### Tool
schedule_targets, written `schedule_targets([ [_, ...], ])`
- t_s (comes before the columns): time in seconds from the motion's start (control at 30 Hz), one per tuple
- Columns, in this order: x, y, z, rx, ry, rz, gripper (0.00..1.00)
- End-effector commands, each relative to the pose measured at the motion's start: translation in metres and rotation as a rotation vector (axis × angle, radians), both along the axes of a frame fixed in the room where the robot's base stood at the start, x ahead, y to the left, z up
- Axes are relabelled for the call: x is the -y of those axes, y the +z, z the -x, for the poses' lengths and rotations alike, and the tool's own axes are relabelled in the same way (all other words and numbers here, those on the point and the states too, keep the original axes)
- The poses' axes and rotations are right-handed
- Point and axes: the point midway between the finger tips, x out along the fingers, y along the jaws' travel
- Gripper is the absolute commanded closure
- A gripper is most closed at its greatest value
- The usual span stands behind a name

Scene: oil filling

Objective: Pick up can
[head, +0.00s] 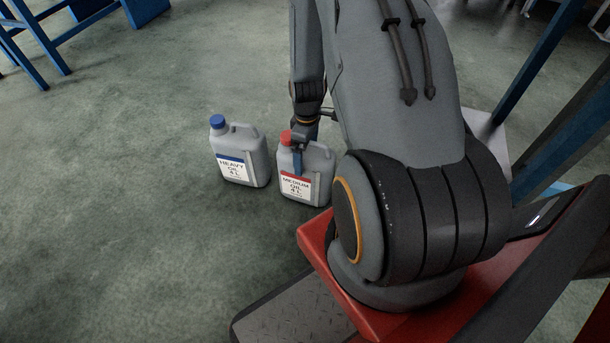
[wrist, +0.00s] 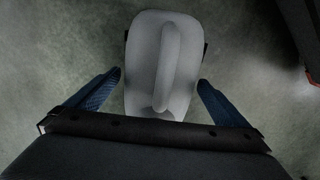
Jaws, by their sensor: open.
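A grey can with a red cap and a label reading "MEDIUM OIL" (head: 296,187) stands upright on the floor in the head view. A second grey can with a blue cap and a label reading "HEAVY OIL" (head: 241,157) stands upright to its left. My gripper (head: 299,158) is at the top of the red-capped can, with a blue finger in front of it. In the wrist view, a grey can top with its handle (wrist: 163,60) lies between the two blue fingers of my gripper (wrist: 160,88). The fingers are open, with gaps to the can. The cap is hidden there.
The concrete floor (head: 120,180) is clear left of the cans. My red base is close to the right of the red-capped can. Blue metal frames (head: 60,30) stand at the upper left, and another (head: 540,60) at the upper right.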

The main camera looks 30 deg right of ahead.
Motion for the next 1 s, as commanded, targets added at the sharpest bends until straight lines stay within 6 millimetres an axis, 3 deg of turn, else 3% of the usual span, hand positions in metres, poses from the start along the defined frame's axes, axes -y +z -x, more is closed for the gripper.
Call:
schedule_targets([
  [0.03, 0.0, -0.012, 0.0, -0.002, 0.0, -0.001, 0.0],
  [0.13, 0.0, -0.022, 0.0, 0.0, 0.001, 0.0, 0.0],
  [0.37, 0.0, -0.023, 0.0, 0.001, 0.001, 0.001, 0.0],
  [0.73, 0.0, -0.023, 0.0, 0.0, 0.001, 0.0, 0.59],
  [1.0, 0.0, -0.02, 0.0, 0.001, 0.001, 0.0, 0.59],
])
